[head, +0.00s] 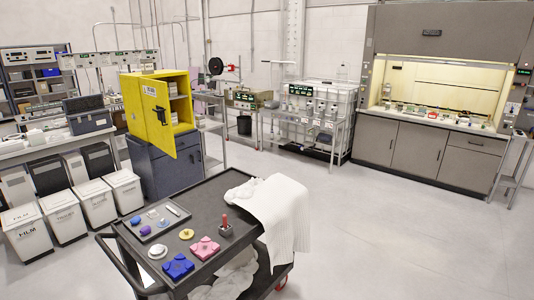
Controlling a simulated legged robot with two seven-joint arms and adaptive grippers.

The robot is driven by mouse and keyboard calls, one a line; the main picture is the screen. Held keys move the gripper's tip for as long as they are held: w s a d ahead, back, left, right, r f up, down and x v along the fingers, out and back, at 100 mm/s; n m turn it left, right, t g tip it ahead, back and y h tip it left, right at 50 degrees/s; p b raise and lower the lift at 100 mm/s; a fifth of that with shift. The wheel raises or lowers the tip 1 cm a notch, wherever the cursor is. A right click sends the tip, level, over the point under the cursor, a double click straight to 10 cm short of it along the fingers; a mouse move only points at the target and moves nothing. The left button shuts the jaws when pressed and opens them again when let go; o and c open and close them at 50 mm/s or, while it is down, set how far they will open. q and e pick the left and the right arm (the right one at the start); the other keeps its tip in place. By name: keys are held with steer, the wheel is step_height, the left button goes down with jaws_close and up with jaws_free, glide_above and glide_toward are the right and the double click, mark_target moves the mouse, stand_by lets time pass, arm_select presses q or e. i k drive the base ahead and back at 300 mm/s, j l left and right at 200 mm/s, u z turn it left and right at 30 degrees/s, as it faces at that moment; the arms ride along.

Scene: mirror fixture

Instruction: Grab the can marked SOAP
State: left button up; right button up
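I cannot make out a can marked SOAP in the head view. Several white bins (62,218) with dark lettering stand on the floor at the left; the lettering on the nearest looks like "HLM" or "FILM". Small items stand on the fume hood's counter (437,122) at the back right, too small to read. Neither of my grippers shows in this view.
A dark cart (140,258) stands close in front, holding a blue piece (178,265), a pink piece (205,248), a red-handled item (225,226) and a white cloth (275,213). A yellow cabinet (156,110) stands open behind it. The floor (400,235) at the right is clear.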

mark_target(175, 116)
steer(key=i+l+z, duration=0.35)
steer(key=i, duration=0.35)
steer(key=i+z, duration=0.4)
steer(key=i, duration=0.35)
steer(key=i+j+z, duration=0.35)
steer(key=i, duration=0.35)
steer(key=i+u, duration=0.15)
steer(key=i, duration=0.4)
steer(key=i+l+u, duration=0.15)
steer(key=i, duration=0.4)
steer(key=i+l+u, duration=0.15)
steer(key=i, duration=0.4)
steer(key=i+l+u, duration=0.15)
steer(key=i, duration=0.35)
steer(key=i+j+u, duration=0.3)
steer(key=i+u, duration=0.6)
steer(key=i, duration=0.15)
steer(key=i+u, duration=0.5)
steer(key=i+l+u, duration=0.45)
steer(key=i+j, duration=0.05)
steer(key=i, duration=0.05)
